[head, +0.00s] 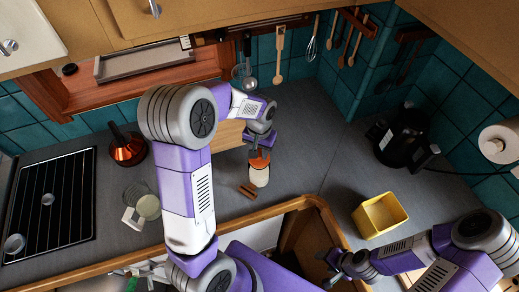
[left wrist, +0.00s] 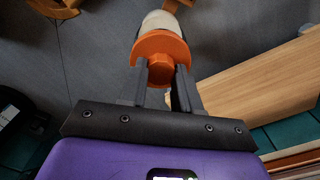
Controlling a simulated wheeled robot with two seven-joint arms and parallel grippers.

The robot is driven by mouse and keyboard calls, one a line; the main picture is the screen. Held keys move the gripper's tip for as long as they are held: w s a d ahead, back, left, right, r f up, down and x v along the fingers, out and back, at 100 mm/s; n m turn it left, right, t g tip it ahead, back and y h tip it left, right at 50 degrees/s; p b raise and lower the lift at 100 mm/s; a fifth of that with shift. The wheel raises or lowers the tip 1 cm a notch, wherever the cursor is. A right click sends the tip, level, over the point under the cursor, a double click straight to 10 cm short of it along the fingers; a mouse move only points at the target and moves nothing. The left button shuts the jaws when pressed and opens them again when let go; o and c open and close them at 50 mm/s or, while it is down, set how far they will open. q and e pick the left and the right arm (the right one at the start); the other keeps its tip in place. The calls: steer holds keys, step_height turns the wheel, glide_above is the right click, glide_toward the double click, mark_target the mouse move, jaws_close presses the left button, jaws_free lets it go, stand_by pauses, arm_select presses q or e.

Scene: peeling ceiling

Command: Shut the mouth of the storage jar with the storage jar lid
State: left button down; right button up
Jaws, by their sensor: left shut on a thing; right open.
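The storage jar (head: 259,177) is a small pale upright jar on the grey counter; it also shows in the left wrist view (left wrist: 158,20), partly hidden behind the lid. The orange storage jar lid (head: 260,157) has a knob and shows in the left wrist view (left wrist: 150,43). My left gripper (head: 262,146) is shut on the lid's knob, seen between its fingers in the left wrist view (left wrist: 160,82). The lid is right at the jar's mouth; I cannot tell whether it is seated. My right gripper (head: 336,267) is open and empty at the counter's front, far from the jar.
Small brown sticks (head: 248,190) lie just left of the jar. A wooden board (head: 228,135) stands behind my left arm. A yellow container (head: 380,214) and a black kettle (head: 402,138) stand to the right. Counter right of the jar is clear.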

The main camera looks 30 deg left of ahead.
arm_select(q)
steer(key=shift+f+n, duration=0.2)
steer(key=shift+n, duration=0.6)
steer(key=n, duration=0.7)
steer(key=shift+r+n, duration=0.1)
steer(key=shift+n, duration=0.3)
steer(key=n+p, duration=0.1)
steer(key=n, duration=0.2)
steer(key=shift+s+a+p, duration=0.1)
steer(key=shift+p, duration=0.3)
steer(key=shift+n, duration=0.7)
steer(key=shift+f+b, duration=0.45)
steer(key=shift+f, duration=0.45)
